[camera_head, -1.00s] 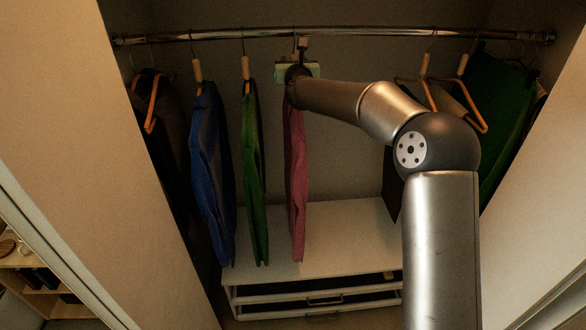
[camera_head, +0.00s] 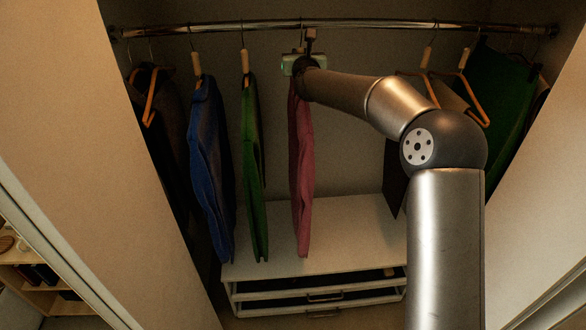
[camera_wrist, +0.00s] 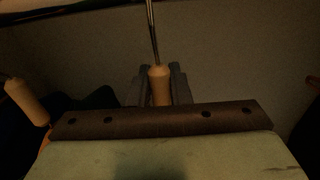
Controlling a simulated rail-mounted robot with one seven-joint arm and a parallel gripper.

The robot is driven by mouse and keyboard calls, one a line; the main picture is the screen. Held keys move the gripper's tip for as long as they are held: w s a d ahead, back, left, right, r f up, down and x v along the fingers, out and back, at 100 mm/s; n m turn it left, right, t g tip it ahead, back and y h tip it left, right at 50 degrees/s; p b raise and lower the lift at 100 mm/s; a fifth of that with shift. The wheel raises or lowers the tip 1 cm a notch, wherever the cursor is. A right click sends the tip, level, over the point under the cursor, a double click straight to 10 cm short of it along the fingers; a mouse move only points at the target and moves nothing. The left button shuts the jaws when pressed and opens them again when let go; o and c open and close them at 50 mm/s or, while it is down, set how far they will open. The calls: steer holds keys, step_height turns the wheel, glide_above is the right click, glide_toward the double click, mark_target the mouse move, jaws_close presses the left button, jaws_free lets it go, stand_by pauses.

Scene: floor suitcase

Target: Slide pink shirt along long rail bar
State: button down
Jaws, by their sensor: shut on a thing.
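The pink shirt (camera_head: 301,170) hangs from the long rail bar (camera_head: 380,27) near its middle, right of the green shirt. My gripper (camera_head: 303,58) is at the top of the pink shirt, just below the bar, and hides most of its hanger in the head view. In the wrist view my gripper (camera_wrist: 160,88) has its two fingers on either side of a pale wooden hanger neck (camera_wrist: 160,82), shut on it. The hanger's metal hook (camera_wrist: 153,30) rises out of the top of that view. The pink shirt's cloth is not clear in the wrist view.
A green shirt (camera_head: 253,170) and a blue shirt (camera_head: 209,165) hang to the left, with dark clothes beyond. Hangers (camera_head: 476,95) and a large green garment (camera_head: 500,105) hang to the right. A white drawer unit (camera_head: 345,230) stands below. Closet walls close both sides.

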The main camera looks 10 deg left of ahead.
steer(key=w+d+b, duration=0.2)
steer(key=d+b, duration=0.3)
steer(key=d, duration=0.5)
steer(key=shift+b, duration=0.4)
steer(key=shift+w, duration=0.1)
steer(key=c, duration=1.3)
jaws_free()
steer(key=shift+o, duration=0.2)
steer(key=shift+f, duration=0.1)
